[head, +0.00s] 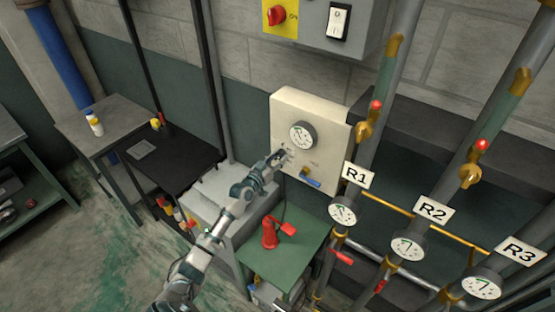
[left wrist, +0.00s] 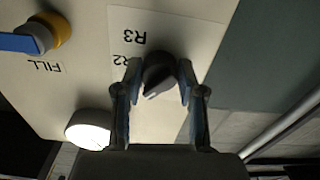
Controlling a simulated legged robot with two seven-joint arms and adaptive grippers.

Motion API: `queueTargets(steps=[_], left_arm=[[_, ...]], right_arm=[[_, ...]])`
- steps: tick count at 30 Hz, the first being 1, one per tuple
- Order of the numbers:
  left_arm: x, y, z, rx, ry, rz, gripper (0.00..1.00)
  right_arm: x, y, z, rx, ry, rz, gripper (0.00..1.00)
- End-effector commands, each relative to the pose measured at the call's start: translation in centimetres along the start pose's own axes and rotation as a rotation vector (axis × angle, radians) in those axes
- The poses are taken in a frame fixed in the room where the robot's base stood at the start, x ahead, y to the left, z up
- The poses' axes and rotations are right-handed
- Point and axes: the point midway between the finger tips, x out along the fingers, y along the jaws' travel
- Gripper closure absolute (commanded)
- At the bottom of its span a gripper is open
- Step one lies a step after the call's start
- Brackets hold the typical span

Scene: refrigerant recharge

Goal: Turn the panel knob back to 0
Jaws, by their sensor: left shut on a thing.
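The panel knob (left wrist: 158,74) is dark and round with a light pointer mark, in the left wrist view. It sits on a cream panel (head: 325,128) beside a label with R2 and R3 printed on it. My left gripper (left wrist: 155,80) has its fingers on both sides of the knob and is shut on it. In the head view the left gripper (head: 282,157) reaches the panel's lower left and hides most of the knob. I cannot read which mark the pointer faces. My right gripper is not in view.
The panel also carries a round gauge (head: 302,135) and a blue-handled FILL valve (head: 311,183). Pipes with gauges and R1, R2 and R3 (head: 519,252) signs stand at right. A green table (head: 300,243) with a red tool (head: 271,233) is below.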

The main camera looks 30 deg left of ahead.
Motion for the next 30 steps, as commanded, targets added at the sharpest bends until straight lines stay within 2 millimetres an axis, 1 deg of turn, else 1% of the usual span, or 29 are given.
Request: queueTargets(steps=[18,24,30], left_arm=[[0.01,-0.08,-0.33,-0.495,0.007,-0.002,0.96],[0.0,-0.13,-0.37,-0.604,0.007,-0.003,0.96],[0.01,-0.11,-0.37,-0.666,0.008,-0.002,0.96]], right_arm=[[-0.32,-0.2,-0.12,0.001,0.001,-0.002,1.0],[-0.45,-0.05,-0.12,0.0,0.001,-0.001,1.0],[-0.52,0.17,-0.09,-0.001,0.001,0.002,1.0]])
